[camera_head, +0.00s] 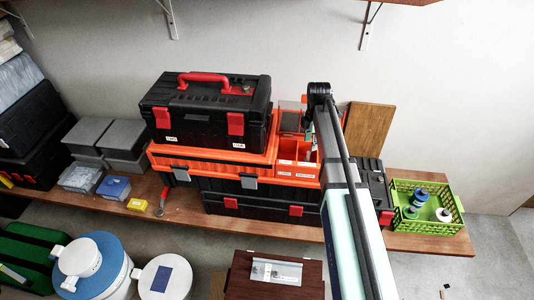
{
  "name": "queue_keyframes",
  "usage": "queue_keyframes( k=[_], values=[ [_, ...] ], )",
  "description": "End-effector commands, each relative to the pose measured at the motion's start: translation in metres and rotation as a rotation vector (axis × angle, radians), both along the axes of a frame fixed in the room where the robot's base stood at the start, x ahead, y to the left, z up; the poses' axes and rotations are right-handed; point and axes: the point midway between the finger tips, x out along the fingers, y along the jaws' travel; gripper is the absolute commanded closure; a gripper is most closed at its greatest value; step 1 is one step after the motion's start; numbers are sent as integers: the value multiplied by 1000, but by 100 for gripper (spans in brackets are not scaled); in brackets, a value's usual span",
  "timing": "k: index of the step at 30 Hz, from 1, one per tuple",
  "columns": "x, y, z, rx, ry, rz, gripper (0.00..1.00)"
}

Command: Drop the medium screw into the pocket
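My arm reaches up from the lower right, and my gripper (309,140) points down at its far end, over the right part of the orange tray. My arm partly hides the gripper, and I cannot tell whether its fingers are open or shut. The orange tray has small open pockets (297,166) at its right front, with white labels too small to read surely. I cannot make out the medium screw. I cannot tell which pocket is the medium one.
A black toolbox (200,124) with a red handle stands on the orange tray's left part. Larger black toolboxes (250,203) lie beneath, on a wooden shelf (420,243). A green basket (455,217) with spools stands at right. A brown board (370,128) leans behind my arm.

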Motion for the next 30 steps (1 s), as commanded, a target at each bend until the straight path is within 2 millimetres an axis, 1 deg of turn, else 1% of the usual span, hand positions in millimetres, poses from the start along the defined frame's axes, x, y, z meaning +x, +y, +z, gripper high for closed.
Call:
queue_keyframes(
  k=[5, 8, 10, 14, 21, 24, 30],
  values=[
    [0, 0, 1, 0, 0, 0, 54],
    [0, 0, 8, 0, 0, 0, 54],
    [1, 0, 15, 0, -1, 0, 54],
    [1, 0, 37, 0, -2, 0, 54],
    [1, 0, 84, 0, -2, 0, 54],
    [1, 0, 99, 0, -2, 0, 54],
    [0, 0, 117, 0, -1, 0, 54]
  ],
)
